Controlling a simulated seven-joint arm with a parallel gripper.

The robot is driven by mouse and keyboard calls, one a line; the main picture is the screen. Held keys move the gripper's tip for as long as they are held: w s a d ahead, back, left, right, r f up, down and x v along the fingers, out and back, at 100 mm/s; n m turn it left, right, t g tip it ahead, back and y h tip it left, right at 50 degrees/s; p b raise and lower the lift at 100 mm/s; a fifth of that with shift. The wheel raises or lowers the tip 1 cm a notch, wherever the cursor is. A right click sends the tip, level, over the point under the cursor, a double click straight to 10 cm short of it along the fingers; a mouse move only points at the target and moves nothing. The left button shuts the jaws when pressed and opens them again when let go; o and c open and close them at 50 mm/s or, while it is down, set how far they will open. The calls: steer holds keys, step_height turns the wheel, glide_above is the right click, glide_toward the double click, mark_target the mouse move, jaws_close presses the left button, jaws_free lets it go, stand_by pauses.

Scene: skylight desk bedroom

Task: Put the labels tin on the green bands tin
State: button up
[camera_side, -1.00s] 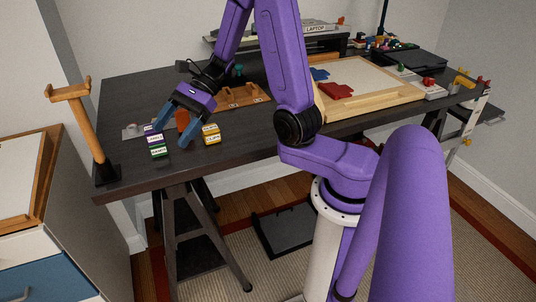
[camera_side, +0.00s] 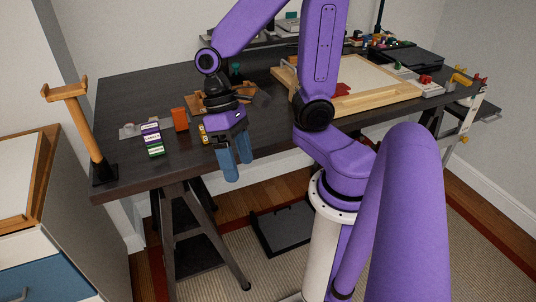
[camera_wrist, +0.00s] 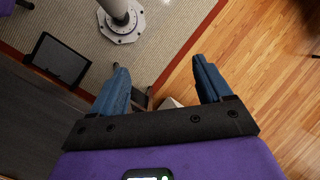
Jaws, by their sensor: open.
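The labels tin (camera_side: 152,137) is purple with a white label and sits at the left of the dark desk in the side view. The green bands tin (camera_side: 155,151) is directly in front of it, nearer the front edge. Another purple tin (camera_side: 150,127) shows just behind; I cannot tell from this angle whether these tins touch. My gripper (camera_side: 237,168) is open and empty, right of the tins, its blue fingers pointing down by the desk's front edge.
An orange block (camera_side: 180,119) stands between the tins and my gripper. A yellow tin (camera_side: 204,133) is partly hidden behind my gripper. A wooden tray (camera_side: 200,104) lies farther back. A wooden stand (camera_side: 84,130) rises at the desk's left corner.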

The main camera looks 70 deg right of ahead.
steer(key=s+d+r+n+t+h, duration=0.1)
steer(key=s+n+t, duration=0.3)
steer(key=n, duration=0.7)
steer(key=shift+s+d+r+h, duration=0.15)
steer(key=shift+s+d+h, duration=0.2)
steer(key=shift+s+h, duration=0.45)
